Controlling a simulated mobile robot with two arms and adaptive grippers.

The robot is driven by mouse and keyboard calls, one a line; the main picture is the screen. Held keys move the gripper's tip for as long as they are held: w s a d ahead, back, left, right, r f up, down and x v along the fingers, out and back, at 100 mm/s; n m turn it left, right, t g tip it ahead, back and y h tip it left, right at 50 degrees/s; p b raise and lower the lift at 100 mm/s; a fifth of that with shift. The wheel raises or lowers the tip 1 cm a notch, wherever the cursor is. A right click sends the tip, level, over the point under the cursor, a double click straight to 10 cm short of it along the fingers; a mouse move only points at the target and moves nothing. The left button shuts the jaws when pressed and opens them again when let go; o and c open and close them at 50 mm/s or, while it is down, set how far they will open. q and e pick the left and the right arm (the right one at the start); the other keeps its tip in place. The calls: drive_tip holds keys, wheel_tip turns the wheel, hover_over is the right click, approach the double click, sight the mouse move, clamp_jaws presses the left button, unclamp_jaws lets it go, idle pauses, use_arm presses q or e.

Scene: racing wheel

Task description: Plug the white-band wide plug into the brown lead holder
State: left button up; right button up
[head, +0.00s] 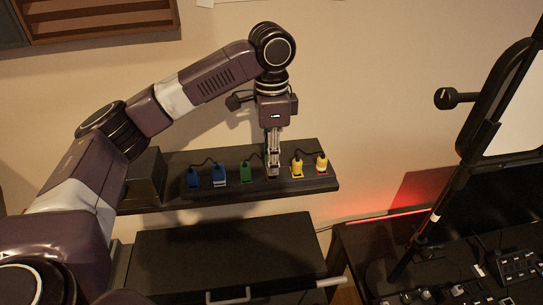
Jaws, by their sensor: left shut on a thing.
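My left gripper (272,168) points straight down at the black shelf (321,184), in line with the row of coloured plugs and holders. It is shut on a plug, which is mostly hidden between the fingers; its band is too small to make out. A small brownish piece, seemingly the brown lead holder (272,175), shows right at the fingertips. I cannot tell whether the plug is seated in it or just above it. My right gripper is not in view.
Blue plugs (193,179) and a green plug (246,174) stand left of the gripper. Yellow plugs (297,168) stand close on its right. Dark leads loop between them. A black box (145,178) sits at the shelf's left end. A dark cabinet (225,255) stands below.

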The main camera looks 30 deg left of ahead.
use_arm(q)
drive_tip(key=shift+f, duration=0.75)
drive_tip(key=o, duration=1)
wheel_tip(320, 180, up, 12)
drive_tip(key=shift+f, duration=0.1)
idle(0.4)
